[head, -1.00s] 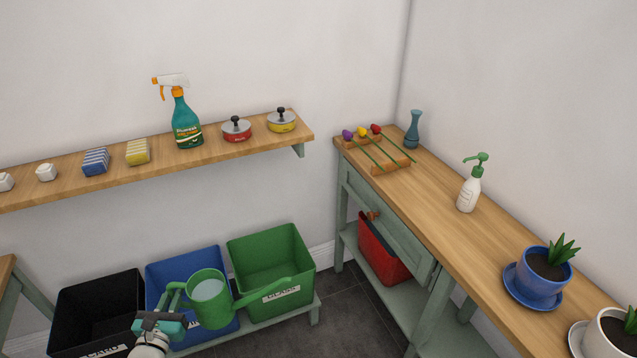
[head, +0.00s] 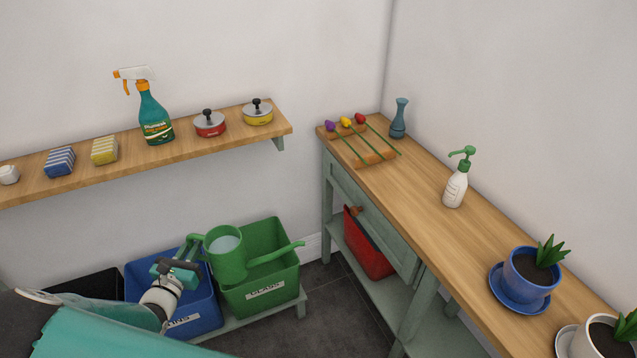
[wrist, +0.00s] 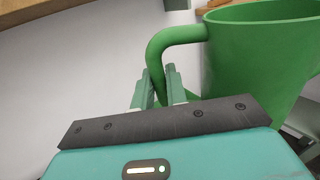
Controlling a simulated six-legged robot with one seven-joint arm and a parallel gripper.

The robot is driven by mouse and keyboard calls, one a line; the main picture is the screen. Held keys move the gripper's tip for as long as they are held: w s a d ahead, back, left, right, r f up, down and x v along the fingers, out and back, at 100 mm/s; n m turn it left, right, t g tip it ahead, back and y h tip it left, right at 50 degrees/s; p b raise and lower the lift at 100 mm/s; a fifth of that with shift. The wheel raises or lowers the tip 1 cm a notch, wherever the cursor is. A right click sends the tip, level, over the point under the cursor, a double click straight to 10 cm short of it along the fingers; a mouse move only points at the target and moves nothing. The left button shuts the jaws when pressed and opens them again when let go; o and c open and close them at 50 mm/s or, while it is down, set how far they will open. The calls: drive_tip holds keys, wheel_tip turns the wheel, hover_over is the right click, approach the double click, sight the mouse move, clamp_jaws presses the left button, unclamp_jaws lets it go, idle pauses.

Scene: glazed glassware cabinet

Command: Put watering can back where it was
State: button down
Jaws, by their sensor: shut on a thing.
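The green watering can (head: 228,262) is held in the air in front of the green bin, its spout pointing right. It is upright, and a pale surface shows inside its open top. My gripper (head: 190,256) is shut on the can's handle, at the can's left side. In the wrist view the fingers (wrist: 160,92) meet the green handle, and the can's body (wrist: 255,60) fills the right side. The exact contact of the fingertips is partly hidden by the handle.
The wooden counter (head: 425,208) on the right carries a soap bottle (head: 456,188), a vase (head: 398,120), flowers and potted plants, with bare stretches between. A wall shelf (head: 190,150) holds several items.

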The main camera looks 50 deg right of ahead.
drive_tip(key=s+d+r+m+g+h, duration=0.1)
drive_tip(key=s+d+r+m+g, duration=0.15)
drive_tip(key=d, duration=0.65)
drive_tip(key=s+d+r+m+g, duration=0.2)
drive_tip(key=s+d+r+g, duration=0.2)
drive_tip(key=d, duration=0.6)
drive_tip(key=s+d+r+m+g+h, duration=0.1)
drive_tip(key=s+d+r+m+g, duration=0.2)
drive_tip(key=d, duration=0.6)
drive_tip(key=s+d+r+m+g+y, duration=0.1)
drive_tip(key=s+d+r+m+g, duration=0.1)
drive_tip(key=s+d+r+g, duration=0.45)
drive_tip(key=s+d+r+m+g+y, duration=0.1)
drive_tip(key=s+d+r+m, duration=0.15)
drive_tip(key=s+d, duration=0.85)
drive_tip(key=shift+n, duration=0.5)
drive_tip(key=shift+w+d+f, duration=0.95)
drive_tip(key=shift+d+f, duration=0.95)
drive_tip(key=shift+f, duration=0.2)
drive_tip(key=shift+w+d+f, duration=0.9)
drive_tip(key=shift+d+f, duration=1)
drive_tip(key=shift+f, duration=0.15)
drive_tip(key=shift+w+d+f, duration=0.95)
drive_tip(key=shift+d+f, duration=0.95)
drive_tip(key=shift+f, duration=0.2)
drive_tip(key=shift+f, duration=0.1)
drive_tip(key=c, duration=1.4)
unclamp_jaws()
drive_tip(key=shift+f, duration=0.1)
